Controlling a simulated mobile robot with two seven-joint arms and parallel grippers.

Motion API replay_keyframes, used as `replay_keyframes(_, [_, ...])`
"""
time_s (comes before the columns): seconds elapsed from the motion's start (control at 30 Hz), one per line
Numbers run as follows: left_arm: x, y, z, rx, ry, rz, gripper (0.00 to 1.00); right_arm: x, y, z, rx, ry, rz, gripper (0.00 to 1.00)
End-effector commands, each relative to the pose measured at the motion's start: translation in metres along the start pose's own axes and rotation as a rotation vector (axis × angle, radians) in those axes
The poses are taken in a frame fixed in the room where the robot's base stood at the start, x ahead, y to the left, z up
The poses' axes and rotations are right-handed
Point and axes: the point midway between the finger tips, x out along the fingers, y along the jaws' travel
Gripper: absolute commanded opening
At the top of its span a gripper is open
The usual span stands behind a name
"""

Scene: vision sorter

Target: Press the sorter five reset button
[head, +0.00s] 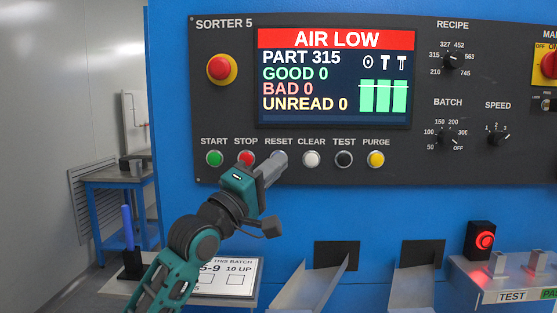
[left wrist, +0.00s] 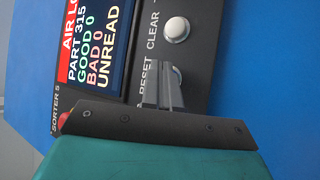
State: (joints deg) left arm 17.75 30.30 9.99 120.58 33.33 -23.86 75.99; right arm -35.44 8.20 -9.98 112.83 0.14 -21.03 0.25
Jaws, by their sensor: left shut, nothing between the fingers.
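The dark control panel (head: 220,120) is marked SORTER 5. Its RESET label (head: 279,141) sits above a button spot between STOP and CLEAR. My left gripper (head: 272,169) is shut and empty, with its tips in front of the RESET button, which is mostly hidden behind them. In the left wrist view the shut fingers (left wrist: 163,92) point at the panel beside the RESET label (left wrist: 146,86), and they cover the button. I cannot tell whether the tips touch it. My right gripper is not in view.
The white CLEAR button (head: 311,158) is to the right of my fingers, and the red STOP button (head: 246,158) to their left. A red emergency button (head: 222,69) is above. The screen (head: 335,75) reads AIR LOW. Metal chutes (head: 315,285) stick out below.

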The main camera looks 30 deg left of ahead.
Motion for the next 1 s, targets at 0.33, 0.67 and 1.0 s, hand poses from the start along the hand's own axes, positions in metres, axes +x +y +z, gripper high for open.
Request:
replay_keyframes(0.33, [0.002,-0.001,-0.002,0.001,0.001,0.0,0.0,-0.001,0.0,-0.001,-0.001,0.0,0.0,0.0])
replay_keyframes(0.67, [0.0,0.001,0.0,0.0,0.001,0.0,0.0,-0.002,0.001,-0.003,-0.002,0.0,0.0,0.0])
replay_keyframes(1.0, [-0.01,0.007,0.006,0.001,0.001,0.001,0.0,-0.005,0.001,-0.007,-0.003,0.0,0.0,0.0])
